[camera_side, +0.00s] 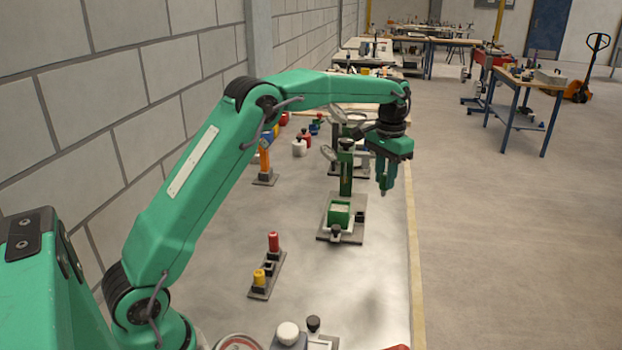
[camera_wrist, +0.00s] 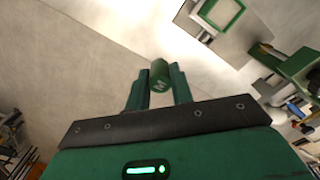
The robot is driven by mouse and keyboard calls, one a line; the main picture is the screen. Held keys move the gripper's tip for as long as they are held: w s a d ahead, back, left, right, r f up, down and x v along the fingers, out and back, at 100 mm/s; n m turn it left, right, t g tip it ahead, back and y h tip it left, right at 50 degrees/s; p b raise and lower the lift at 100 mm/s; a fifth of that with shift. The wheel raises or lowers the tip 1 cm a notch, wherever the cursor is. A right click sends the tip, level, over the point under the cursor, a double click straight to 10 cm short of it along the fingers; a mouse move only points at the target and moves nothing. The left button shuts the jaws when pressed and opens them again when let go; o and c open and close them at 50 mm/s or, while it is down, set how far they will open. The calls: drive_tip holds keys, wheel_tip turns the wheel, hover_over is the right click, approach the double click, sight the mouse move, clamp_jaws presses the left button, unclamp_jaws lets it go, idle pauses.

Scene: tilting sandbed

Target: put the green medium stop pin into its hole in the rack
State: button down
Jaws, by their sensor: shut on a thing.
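My gripper (camera_wrist: 158,82) is shut on the green medium stop pin (camera_wrist: 159,74), whose end is marked with an M in the wrist view. In the side view my gripper (camera_side: 384,188) points down near the table's right edge, above the table, and the pin is hard to make out there. The rack (camera_side: 258,291) is a small dark block on the table, to the left of and nearer than my gripper. A red pin (camera_side: 273,241) stands at its far end and a yellow pin (camera_side: 259,277) at its near end. A dark socket (camera_side: 268,268) between them looks empty.
The green sandbed device (camera_side: 340,215) stands on a grey plate between my gripper and the rack; its green frame (camera_wrist: 220,12) shows top right in the wrist view. An orange post (camera_side: 265,160) and small bottles (camera_side: 300,146) stand farther back.

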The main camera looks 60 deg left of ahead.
drive_tip(key=shift+s+a, duration=0.4)
drive_tip(key=s+a+f, duration=0.2)
drive_tip(key=s, duration=0.7)
drive_tip(key=s+a+f, duration=0.2)
drive_tip(key=s+a, duration=0.1)
drive_tip(key=s, duration=0.6)
drive_tip(key=s+a+f, duration=0.2)
drive_tip(key=s+f, duration=0.1)
drive_tip(key=s, duration=0.6)
drive_tip(key=shift+s+a, duration=0.15)
drive_tip(key=shift+s, duration=0.2)
drive_tip(key=shift+f, duration=0.25)
drive_tip(key=shift+f, duration=2.75)
drive_tip(key=shift+f, duration=1.65)
drive_tip(key=c, duration=1.1)
unclamp_jaws()
drive_tip(key=shift+c, duration=0.2)
